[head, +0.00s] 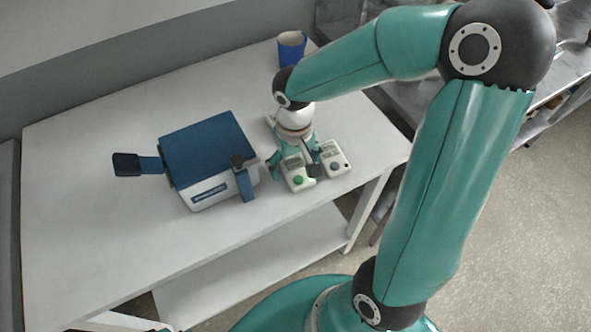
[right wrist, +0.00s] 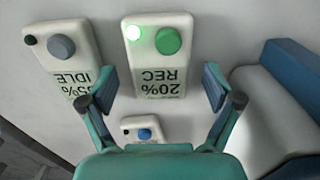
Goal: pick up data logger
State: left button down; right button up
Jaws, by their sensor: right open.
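Three small white data loggers lie on the table. One with a green button and a lit green light (right wrist: 158,62) reads "20% REC" upside down; it also shows in the head view (head: 299,182). One with a grey button (right wrist: 66,55) reads "IDLE", its percentage partly hidden; it sits to the right in the head view (head: 335,163). A third with a blue button (right wrist: 146,129) is partly hidden by my gripper. My right gripper (right wrist: 160,87) is open and empty, its fingers on either side of the REC logger in the wrist view; contact cannot be told. My left gripper is not in view.
A white machine with a dark blue lid and handles (head: 209,150) stands close to the left of the loggers. A blue cup (head: 291,50) stands at the table's back edge. The white table (head: 90,250) is clear at front left.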

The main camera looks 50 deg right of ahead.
jog(key=shift+f, duration=0.1)
jog(key=shift+c, duration=0.3)
jog(key=c, duration=1.2)
